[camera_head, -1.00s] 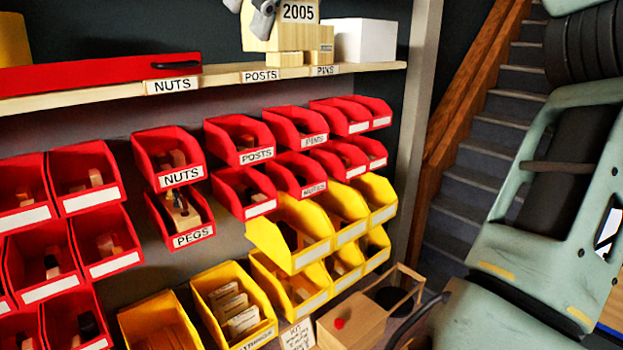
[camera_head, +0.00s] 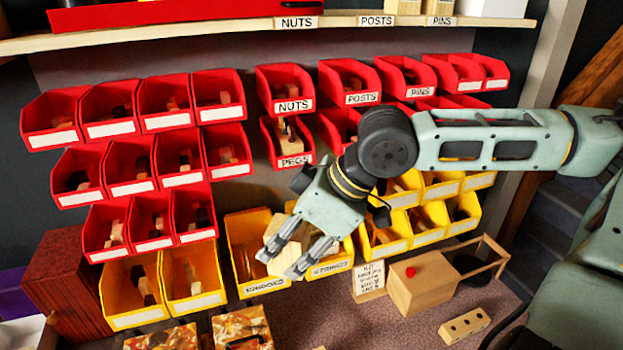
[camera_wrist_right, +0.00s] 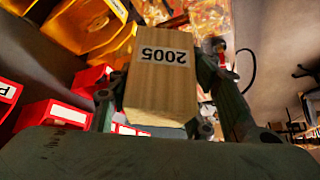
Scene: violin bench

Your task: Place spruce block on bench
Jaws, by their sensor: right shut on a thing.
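The spruce block (camera_wrist_right: 160,95), pale wood with a "2005" label, sits between the fingers of my right gripper in the right wrist view. In the head view my right gripper (camera_head: 279,265) is shut on the block (camera_head: 277,232), which is mostly hidden by the fingers. Gripper and block are in front of the lower yellow bins, seemingly above the bench (camera_head: 400,325). The bench top is brown and speckled. My left gripper is not in view.
Red bins (camera_head: 222,95) and yellow bins (camera_head: 195,285) line the wall behind. On the bench stand a small wooden box with a red knob (camera_head: 412,283), a written card (camera_head: 369,280), a drilled wood piece (camera_head: 464,326) and patterned boxes (camera_head: 243,330). Bare bench shows at the front centre.

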